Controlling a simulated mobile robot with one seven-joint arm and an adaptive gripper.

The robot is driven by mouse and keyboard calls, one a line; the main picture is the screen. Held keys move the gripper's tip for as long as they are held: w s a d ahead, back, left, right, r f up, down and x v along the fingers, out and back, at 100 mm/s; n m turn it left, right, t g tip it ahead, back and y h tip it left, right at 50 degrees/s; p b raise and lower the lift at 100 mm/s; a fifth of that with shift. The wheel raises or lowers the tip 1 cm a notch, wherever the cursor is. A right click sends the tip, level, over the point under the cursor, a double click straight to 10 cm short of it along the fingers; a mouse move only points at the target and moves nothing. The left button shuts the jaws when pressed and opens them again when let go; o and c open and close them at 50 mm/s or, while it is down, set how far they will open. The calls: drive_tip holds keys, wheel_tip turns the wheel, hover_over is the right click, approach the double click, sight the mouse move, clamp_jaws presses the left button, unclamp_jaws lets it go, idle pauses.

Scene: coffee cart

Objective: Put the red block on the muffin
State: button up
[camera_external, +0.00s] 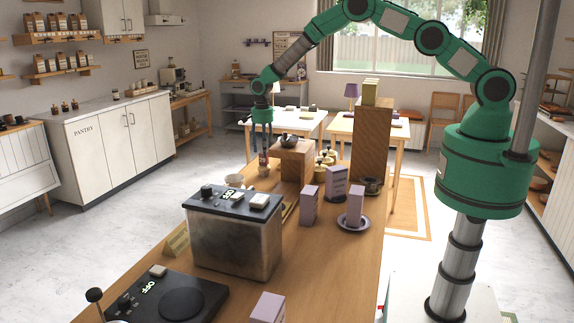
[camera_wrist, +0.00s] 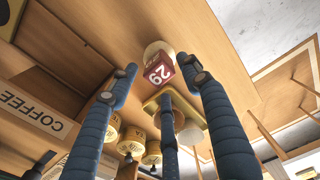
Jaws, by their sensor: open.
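The red block (camera_wrist: 159,72), marked with a white 29, shows in the wrist view between and beyond my fingertips. A cream round top, perhaps the muffin (camera_wrist: 156,48), shows right against its far side. My gripper (camera_wrist: 160,79) has its blue fingers spread around the block, with gaps at the sides. In the outside view, my gripper (camera_external: 263,147) points down over the counter. A small dark reddish shape there, likely the block (camera_external: 264,158), appears directly above a small tan muffin-like thing (camera_external: 264,171). I cannot tell exactly how the two touch.
A wooden box (camera_external: 293,165) stands just right of my gripper, with yellow-lidded jars (camera_external: 325,161) beyond. A white bowl (camera_external: 234,180) is close by on the left. The coffee machine (camera_external: 235,235) and purple boxes (camera_external: 310,205) stand nearer. A yellow-rimmed piece (camera_wrist: 177,106) lies beside the block.

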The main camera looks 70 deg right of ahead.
wheel_tip(320, 180, up, 8)
drive_tip(key=b, duration=0.1)
idle(0.4)
idle(0.5)
drive_tip(key=s+a+r+n+t, duration=0.1)
drive_tip(key=s+r+n, duration=0.2)
drive_tip(key=s+r, duration=0.6)
drive_tip(key=s+a+r+n+t, duration=0.15)
drive_tip(key=s+r, duration=0.45)
drive_tip(key=r, duration=0.8)
drive_tip(key=s+r+n, duration=0.4)
drive_tip(key=s+r, duration=0.3)
drive_tip(key=r, duration=0.4)
drive_tip(key=s+r+n+t, duration=0.15)
drive_tip(key=s+r, duration=0.25)
drive_tip(key=s, duration=0.5)
drive_tip(key=s+r+n, duration=0.3)
drive_tip(key=s, duration=0.6)
drive_tip(key=s+a+f+n+t, duration=0.1)
drive_tip(key=s+n, duration=0.4)
drive_tip(key=s, duration=1.4)
drive_tip(key=shift+s+a+f+t, duration=0.15)
drive_tip(key=shift+a+f+t, duration=0.15)
drive_tip(key=shift+f, duration=0.3)
